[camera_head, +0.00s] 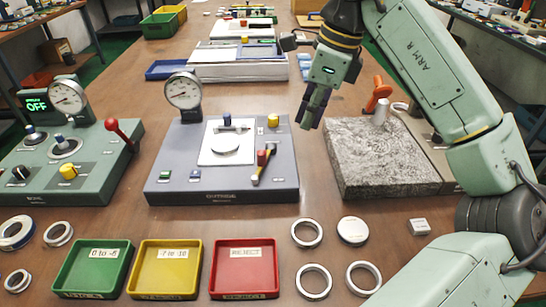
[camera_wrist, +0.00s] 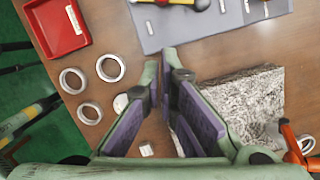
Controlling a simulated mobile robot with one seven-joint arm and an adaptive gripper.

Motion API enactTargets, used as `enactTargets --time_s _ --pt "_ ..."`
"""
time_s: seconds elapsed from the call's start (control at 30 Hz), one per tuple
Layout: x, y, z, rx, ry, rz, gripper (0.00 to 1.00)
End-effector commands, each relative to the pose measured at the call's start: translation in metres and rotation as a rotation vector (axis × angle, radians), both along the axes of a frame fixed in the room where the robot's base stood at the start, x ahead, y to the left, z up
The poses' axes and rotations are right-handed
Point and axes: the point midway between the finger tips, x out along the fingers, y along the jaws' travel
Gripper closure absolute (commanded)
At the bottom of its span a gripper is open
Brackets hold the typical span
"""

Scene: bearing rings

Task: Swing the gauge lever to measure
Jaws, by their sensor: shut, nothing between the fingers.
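The grey gauge station (camera_head: 168,160) stands in the middle of the table with a round white dial (camera_head: 184,91) at its back left. A short dark lever (camera_head: 260,168) with a red part and a yellow tip sits at its right front. A green station (camera_head: 90,185) on the left carries a red-knobbed lever (camera_head: 112,127). Which lever the task means is not labelled. My gripper (camera_head: 311,116) is shut and empty, pointing down to the right of the grey station, above the table and apart from both levers. Its fingers also show in the wrist view (camera_wrist: 163,72).
Green (camera_head: 92,283), yellow (camera_head: 165,285) and red (camera_head: 244,283) trays line the front. Several metal rings (camera_head: 314,280) lie beside them.

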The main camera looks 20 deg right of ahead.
Motion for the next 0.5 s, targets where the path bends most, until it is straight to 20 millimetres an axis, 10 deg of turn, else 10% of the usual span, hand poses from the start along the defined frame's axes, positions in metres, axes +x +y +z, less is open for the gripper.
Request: enactTargets --time_s 0.5 --pt "-0.009 -0.0112 0.0004 0.011 -0.008 -0.037 1.0"
